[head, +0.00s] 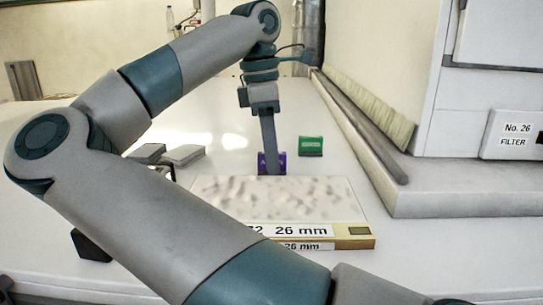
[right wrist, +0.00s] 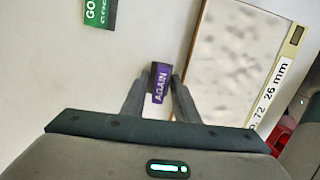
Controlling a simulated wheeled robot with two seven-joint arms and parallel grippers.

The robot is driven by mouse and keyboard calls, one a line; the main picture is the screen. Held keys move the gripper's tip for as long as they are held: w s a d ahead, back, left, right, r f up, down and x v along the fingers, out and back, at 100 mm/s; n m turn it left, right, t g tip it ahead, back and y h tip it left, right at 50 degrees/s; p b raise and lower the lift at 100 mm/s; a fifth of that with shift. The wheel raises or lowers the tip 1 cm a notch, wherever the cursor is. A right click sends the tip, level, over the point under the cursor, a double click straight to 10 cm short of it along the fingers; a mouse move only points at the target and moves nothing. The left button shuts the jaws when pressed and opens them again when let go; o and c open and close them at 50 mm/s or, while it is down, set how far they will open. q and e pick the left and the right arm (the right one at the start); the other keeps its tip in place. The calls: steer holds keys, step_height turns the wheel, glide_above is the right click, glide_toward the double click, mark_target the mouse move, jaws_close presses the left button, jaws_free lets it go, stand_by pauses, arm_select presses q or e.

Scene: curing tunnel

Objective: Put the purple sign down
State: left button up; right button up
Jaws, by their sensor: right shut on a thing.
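The purple sign (head: 281,162) is small and shows just behind the back edge of the speckled board in the head view. In the right wrist view the purple sign (right wrist: 160,86) reads "AGAIN". My right gripper (head: 268,150) points down and is shut on the sign. The right gripper's fingers (right wrist: 158,92) have the sign between their tips. I cannot tell whether the sign's lower edge touches the table. My left gripper cannot be made out.
A green sign (head: 311,146) stands behind and right of the purple one. The speckled board (head: 305,236), labelled 26 mm, lies in front. Grey pieces (head: 184,154) lie at the left. A brush strip (head: 365,105) and a machine bound the right. White table (head: 320,115) is clear at the back.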

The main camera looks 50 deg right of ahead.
arm_select(q)
steer(key=shift+f, duration=0.15)
arm_select(e)
steer(key=shift+f, duration=0.15)
arm_select(q)
steer(key=shift+w, duration=0.2)
arm_select(e)
steer(key=o, duration=0.7)
steer(key=shift+o, duration=0.2)
